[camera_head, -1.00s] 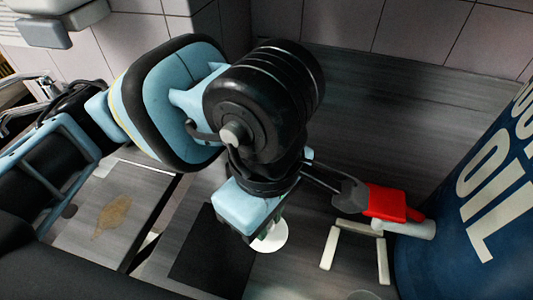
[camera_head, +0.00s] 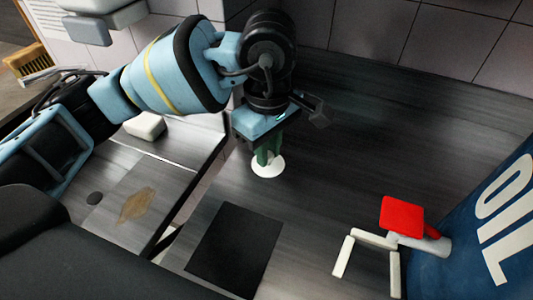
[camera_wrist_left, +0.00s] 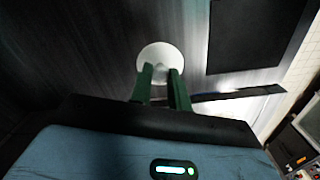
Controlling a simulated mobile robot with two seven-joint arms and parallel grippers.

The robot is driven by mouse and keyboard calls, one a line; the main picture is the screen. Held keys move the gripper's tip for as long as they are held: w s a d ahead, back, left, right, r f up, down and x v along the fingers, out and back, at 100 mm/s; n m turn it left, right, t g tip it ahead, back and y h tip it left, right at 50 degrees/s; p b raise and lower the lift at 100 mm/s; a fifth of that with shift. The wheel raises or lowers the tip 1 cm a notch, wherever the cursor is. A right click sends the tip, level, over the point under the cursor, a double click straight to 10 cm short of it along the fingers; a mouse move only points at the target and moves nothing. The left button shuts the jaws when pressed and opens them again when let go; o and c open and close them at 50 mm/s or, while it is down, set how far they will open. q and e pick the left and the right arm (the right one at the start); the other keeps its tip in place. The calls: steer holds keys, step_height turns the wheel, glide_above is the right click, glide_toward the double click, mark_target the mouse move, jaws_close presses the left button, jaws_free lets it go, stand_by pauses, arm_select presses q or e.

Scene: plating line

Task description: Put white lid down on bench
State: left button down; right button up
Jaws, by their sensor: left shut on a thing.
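The white lid (camera_head: 268,169) is a small round disc with a knob. My left gripper (camera_head: 268,154) is shut on it with green fingers, over the back part of the dark bench (camera_head: 370,130). In the left wrist view the lid (camera_wrist_left: 160,51) lies flat beyond the fingertips (camera_wrist_left: 160,75), which close around its knob. I cannot tell whether the lid touches the bench or hangs just above it. My right gripper is not in view.
A black square mat (camera_head: 235,248) lies in front of the lid. Bench is clear right of the lid. A white block (camera_head: 145,126) sits on the left counter.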

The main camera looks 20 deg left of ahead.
arm_select(q)
steer(key=shift+w, duration=0.1)
steer(key=shift+w+a, duration=0.25)
steer(key=shift+w, duration=0.05)
steer(key=shift+w+a+f, duration=0.1)
steer(key=shift+w+f, duration=0.05)
steer(key=shift+f, duration=1.7)
steer(key=shift+f, duration=0.15)
steer(key=c, duration=1.3)
jaws_free()
step_height(320, 180, up, 12)
steer(key=shift+r+p, duration=0.2)
steer(key=shift+p, duration=0.1)
